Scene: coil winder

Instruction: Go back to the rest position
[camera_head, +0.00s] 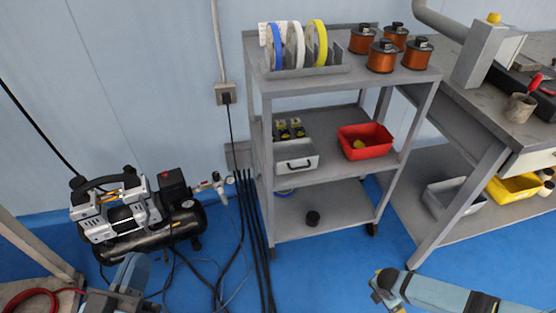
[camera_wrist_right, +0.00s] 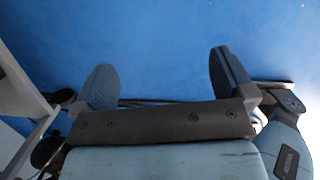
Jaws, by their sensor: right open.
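My right gripper (camera_wrist_right: 164,70) is open in the right wrist view. In the head view my right arm (camera_head: 445,293) comes in at the lower right, over the floor in front of the shelf cart. My left gripper (camera_head: 122,280) shows at the bottom left of the head view, in front of the air compressor. It is cut by the frame's lower edge, and whether its jaws are open or shut is not clear.
A grey shelf cart (camera_head: 325,185) holds tape rolls, copper coils (camera_head: 382,55) and a red bin (camera_head: 365,141). An air compressor (camera_head: 130,215) stands left, with black cables (camera_head: 258,235) on the floor. A workbench (camera_head: 470,130) stands right. Blue floor is open in front of the cart.

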